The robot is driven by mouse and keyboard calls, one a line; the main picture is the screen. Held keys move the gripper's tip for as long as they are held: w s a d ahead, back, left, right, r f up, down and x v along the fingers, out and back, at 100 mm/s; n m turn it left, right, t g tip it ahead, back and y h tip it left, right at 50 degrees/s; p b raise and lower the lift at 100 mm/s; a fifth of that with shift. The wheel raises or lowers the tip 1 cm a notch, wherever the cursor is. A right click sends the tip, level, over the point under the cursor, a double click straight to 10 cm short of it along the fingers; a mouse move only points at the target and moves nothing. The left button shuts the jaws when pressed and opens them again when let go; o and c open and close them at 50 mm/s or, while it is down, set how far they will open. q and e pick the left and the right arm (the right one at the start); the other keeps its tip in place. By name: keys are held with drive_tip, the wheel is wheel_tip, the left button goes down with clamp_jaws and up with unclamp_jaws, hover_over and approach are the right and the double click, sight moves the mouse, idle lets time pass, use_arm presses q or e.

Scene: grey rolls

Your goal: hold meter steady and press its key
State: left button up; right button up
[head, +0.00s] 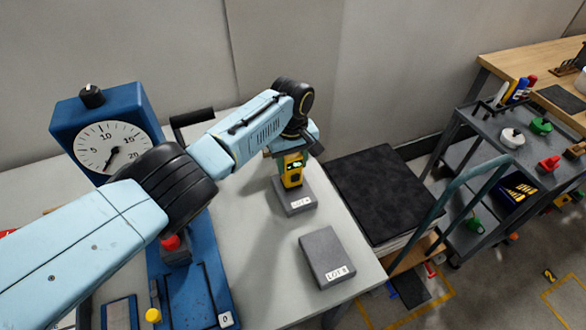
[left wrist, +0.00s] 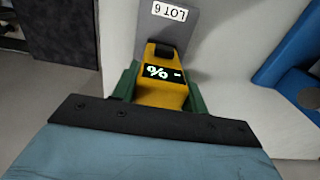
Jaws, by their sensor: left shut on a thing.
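The yellow meter (head: 293,172) stands upright at the grey block marked LOT 6 (head: 294,199); I cannot tell whether it rests on the block or just above it. My left gripper (left wrist: 160,98) is shut on the meter (left wrist: 160,94), with a green finger on each side. In the left wrist view its dark display (left wrist: 161,72) shows a % sign and a dash, and a black part (left wrist: 163,50) sits at its far end. I cannot make out the key for certain. My right gripper is not in view.
A second grey block (head: 327,254) lies nearer the table's (head: 260,280) front right edge. A blue dial machine (head: 108,130) stands left, partly behind my left arm. A black-topped stack (head: 382,190) is right of the table, with a grey cart (head: 530,150) beyond.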

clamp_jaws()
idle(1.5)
